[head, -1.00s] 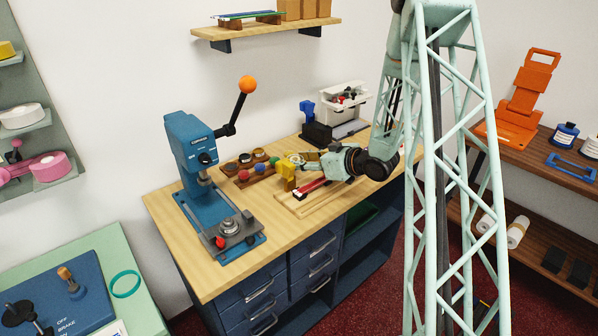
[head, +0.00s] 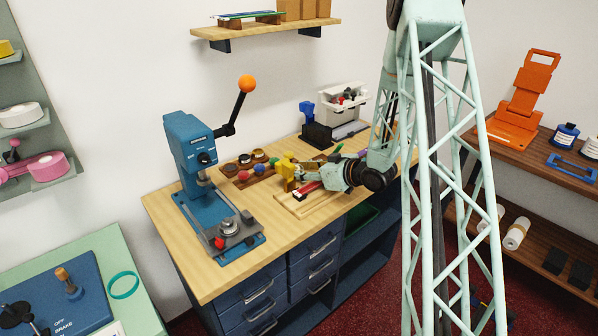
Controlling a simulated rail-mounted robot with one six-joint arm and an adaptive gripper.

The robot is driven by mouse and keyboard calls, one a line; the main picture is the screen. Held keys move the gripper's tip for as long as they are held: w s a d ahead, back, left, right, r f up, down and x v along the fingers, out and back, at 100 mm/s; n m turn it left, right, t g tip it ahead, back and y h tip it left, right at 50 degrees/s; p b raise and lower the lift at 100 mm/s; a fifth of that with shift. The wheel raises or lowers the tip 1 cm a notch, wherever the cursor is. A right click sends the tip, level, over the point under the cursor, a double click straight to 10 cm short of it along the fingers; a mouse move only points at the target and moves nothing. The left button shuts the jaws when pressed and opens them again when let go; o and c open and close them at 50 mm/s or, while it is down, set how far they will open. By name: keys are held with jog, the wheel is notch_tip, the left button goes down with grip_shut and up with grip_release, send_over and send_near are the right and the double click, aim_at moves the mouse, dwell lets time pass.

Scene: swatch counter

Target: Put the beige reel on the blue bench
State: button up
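The blue bench (head: 189,261) has a pale wooden top and blue drawers, and it stands in the middle of the head view. My gripper (head: 303,172) reaches in from the right, low over the bench's right half, beside a small yellow block-like thing (head: 287,168). Its fingers are small and partly mixed with the things behind them, so whether they are open or hold anything cannot be told. An off-white reel (head: 20,115) lies on a grey wall shelf at the far left; I cannot tell whether it is the beige reel.
A blue lever press (head: 190,150) stands on the bench's left half. A pink reel (head: 48,165) is at left. Brown shelves (head: 560,215) stand right. The bench's front left is clear.

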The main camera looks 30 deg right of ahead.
jog(key=shift+f, duration=0.15)
jog(key=o, duration=0.5)
jog(key=shift+r, duration=0.25)
jog(key=shift+p+v, duration=0.9)
jog(key=shift+v, duration=5.1)
jog(key=shift+s+f, duration=0.1)
